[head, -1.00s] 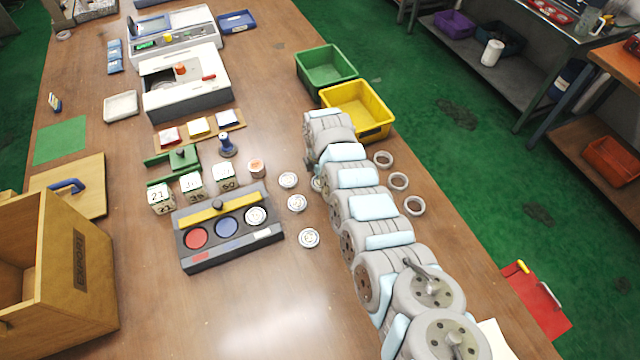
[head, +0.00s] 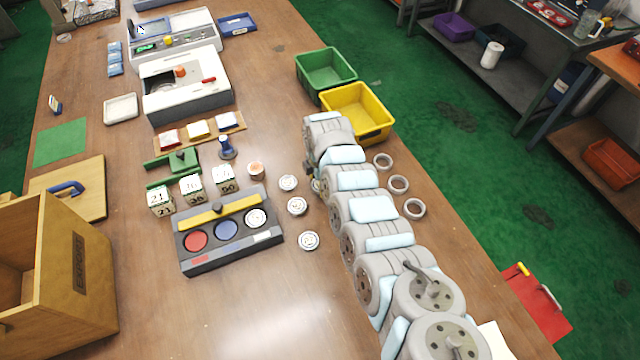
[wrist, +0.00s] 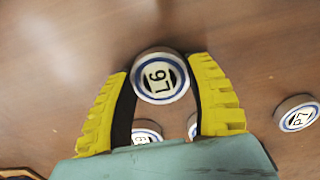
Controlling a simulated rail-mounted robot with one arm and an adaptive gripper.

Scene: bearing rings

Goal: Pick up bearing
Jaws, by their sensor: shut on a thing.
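In the wrist view, a round bearing (wrist: 160,77) with a pale face, a blue ring and a dark printed mark sits between the yellow-backed fingers of my gripper (wrist: 161,75). The dark inner pads touch it on both sides, so the gripper is shut on it. I cannot tell whether it is clear of the table. In the head view my arm hides most of the gripper, and only a sliver of this bearing shows beside it. Similar loose discs (head: 288,183), (head: 297,206) and (head: 308,241) lie to the left of my arm.
A dark tray with round wells (head: 193,258) and numbered cubes (head: 191,189) are to the left.

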